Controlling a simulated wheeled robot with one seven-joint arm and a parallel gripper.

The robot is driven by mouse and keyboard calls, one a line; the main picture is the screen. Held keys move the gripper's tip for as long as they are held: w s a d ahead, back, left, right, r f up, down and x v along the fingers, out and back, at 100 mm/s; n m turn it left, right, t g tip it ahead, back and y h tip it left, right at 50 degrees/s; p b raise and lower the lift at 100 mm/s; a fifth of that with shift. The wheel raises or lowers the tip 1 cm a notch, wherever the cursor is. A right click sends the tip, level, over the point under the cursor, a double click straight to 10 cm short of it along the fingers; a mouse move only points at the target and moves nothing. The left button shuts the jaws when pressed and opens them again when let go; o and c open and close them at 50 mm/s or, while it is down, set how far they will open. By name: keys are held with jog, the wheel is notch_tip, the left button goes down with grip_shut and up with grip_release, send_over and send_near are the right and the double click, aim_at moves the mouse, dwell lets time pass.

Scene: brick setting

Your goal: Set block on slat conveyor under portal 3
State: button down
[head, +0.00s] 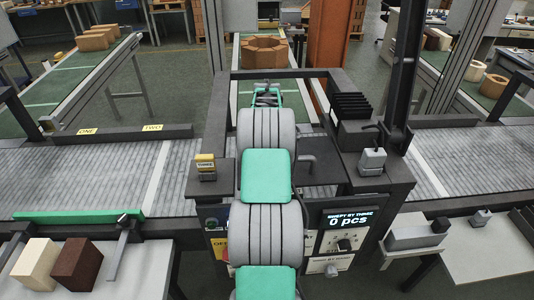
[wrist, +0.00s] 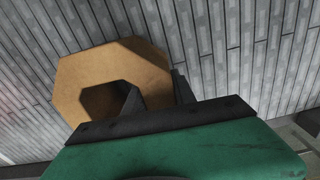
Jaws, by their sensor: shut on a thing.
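The block is a tan octagonal ring (wrist: 135,65) with an open centre. In the wrist view my gripper (wrist: 158,95) is shut on its near right wall. The slat conveyor (wrist: 225,40) fills the background behind the block; I cannot tell the gap between them. In the head view my arm reaches over the slat conveyor (head: 95,170) through a dark portal frame (head: 222,100), with my gripper (head: 266,94) near its far side. My arm hides the block there.
Yellow labels ONE (head: 87,131) and TWO (head: 152,127) sit on the left rail. A screen (head: 349,219) reads 0 pcs. A black post (head: 402,70) stands at right. A tan octagonal piece (head: 264,58) stands behind. Cream and brown blocks (head: 77,264) lie front left.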

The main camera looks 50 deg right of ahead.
jog(key=c, duration=1)
grip_release()
jog(key=shift+r, duration=0.1)
notch_tip(320, 180, up, 12)
jog(key=shift+r+b, duration=0.1)
jog(key=shift+b, duration=0.75)
